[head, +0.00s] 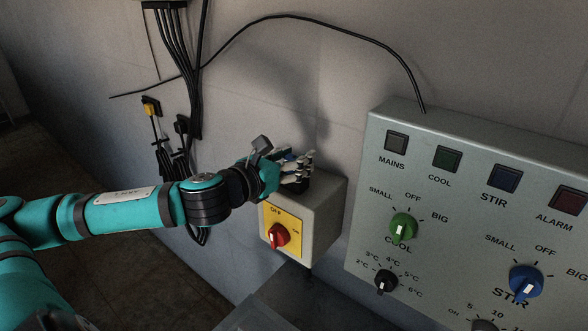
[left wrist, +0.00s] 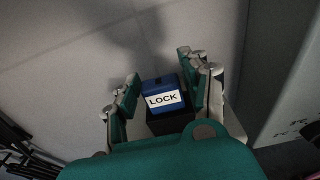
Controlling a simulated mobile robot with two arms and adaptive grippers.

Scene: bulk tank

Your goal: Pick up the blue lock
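The blue lock (left wrist: 162,93) has a white label reading LOCK. In the left wrist view it sits upright in a black holder (left wrist: 170,122). In the head view only a small bit of blue (head: 288,156) shows between my fingers. My left gripper (head: 299,166) is over the top of the grey switch box (head: 325,214). In the left wrist view its fingers (left wrist: 166,82) stand open on both sides of the lock, with gaps between them and it. My right gripper is in neither view.
The box front has a yellow plate with a red rotary switch (head: 279,236). A large grey control panel (head: 376,150) with knobs and buttons stands close on the right. Black cables (head: 190,80) hang on the wall at left. The wall above the lock is clear.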

